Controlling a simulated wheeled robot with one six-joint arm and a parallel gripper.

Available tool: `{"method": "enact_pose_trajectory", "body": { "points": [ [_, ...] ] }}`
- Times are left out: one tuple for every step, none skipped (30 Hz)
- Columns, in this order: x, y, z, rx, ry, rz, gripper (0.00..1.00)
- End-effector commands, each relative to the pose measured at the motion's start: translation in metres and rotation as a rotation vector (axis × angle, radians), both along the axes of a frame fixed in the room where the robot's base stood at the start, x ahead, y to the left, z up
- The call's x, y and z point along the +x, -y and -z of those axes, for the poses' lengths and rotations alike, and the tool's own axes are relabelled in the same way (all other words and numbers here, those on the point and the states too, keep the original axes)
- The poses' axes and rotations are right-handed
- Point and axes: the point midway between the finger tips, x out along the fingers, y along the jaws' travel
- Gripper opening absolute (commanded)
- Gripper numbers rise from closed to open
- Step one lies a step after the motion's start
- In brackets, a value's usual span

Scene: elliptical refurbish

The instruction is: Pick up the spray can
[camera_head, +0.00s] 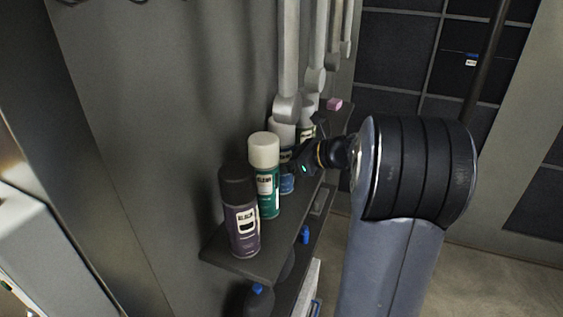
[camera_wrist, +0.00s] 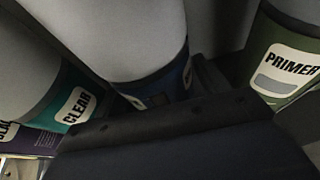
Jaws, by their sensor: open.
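Several spray cans stand upright in a row on a narrow wall shelf (camera_head: 222,250). The nearest is purple with a dark cap (camera_head: 236,212). Behind it is a green can with a cream cap (camera_head: 265,155), then a blue can with a grey cap (camera_head: 281,134). A farther can (camera_head: 307,127) is partly hidden. My gripper (camera_head: 298,163) is open, right beside the blue can; contact cannot be told. In the wrist view the blue can (camera_wrist: 172,88) is at upper centre, the teal "CLEAR" can (camera_wrist: 72,108) left, the green "PRIMER" can (camera_wrist: 287,75) right. Dark gripper parts hide the lower middle.
Long grey metal tools (camera_head: 288,60) hang above the cans. A pink block (camera_head: 334,104) sits at the shelf's far end. A lower shelf holds items with blue caps (camera_head: 305,235). The wall stands close behind the cans, to the left.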

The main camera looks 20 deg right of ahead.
Motion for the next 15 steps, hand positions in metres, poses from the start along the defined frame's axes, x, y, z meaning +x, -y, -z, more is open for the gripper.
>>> {"method": "enact_pose_trajectory", "body": {
  "points": [
    [0.0002, -0.0002, 0.0002, 0.000, 0.000, 0.000, 0.70],
    [0.0001, -0.0001, 0.0002, 0.000, 0.000, 0.000, 0.70],
    [0.0000, 0.0000, 0.0001, 0.000, 0.000, 0.000, 0.70],
    [0.0000, 0.0000, 0.0001, 0.000, 0.000, 0.000, 0.70],
    [0.0000, 0.0000, 0.0001, 0.000, 0.000, 0.000, 0.70],
    [0.0000, 0.0000, 0.0001, 0.000, 0.000, 0.000, 0.67],
    [-0.0001, 0.0001, 0.0001, 0.000, 0.000, 0.000, 0.64],
    [-0.0001, 0.0001, 0.0001, 0.000, 0.000, 0.000, 0.62],
    [-0.0001, 0.0001, 0.0001, 0.000, 0.000, 0.000, 0.59],
    [-0.0002, 0.0001, 0.0000, 0.000, 0.000, 0.000, 0.56],
    [-0.0002, 0.0001, 0.0000, 0.000, 0.000, 0.000, 0.54],
    [-0.0001, 0.0001, -0.0001, 0.000, 0.000, 0.000, 0.51],
    [-0.0001, 0.0001, -0.0001, 0.000, 0.000, 0.000, 0.48],
    [-0.0001, 0.0001, -0.0001, 0.000, 0.000, 0.000, 0.46],
    [-0.0001, 0.0001, -0.0001, 0.000, 0.000, 0.000, 0.42]
  ]
}}
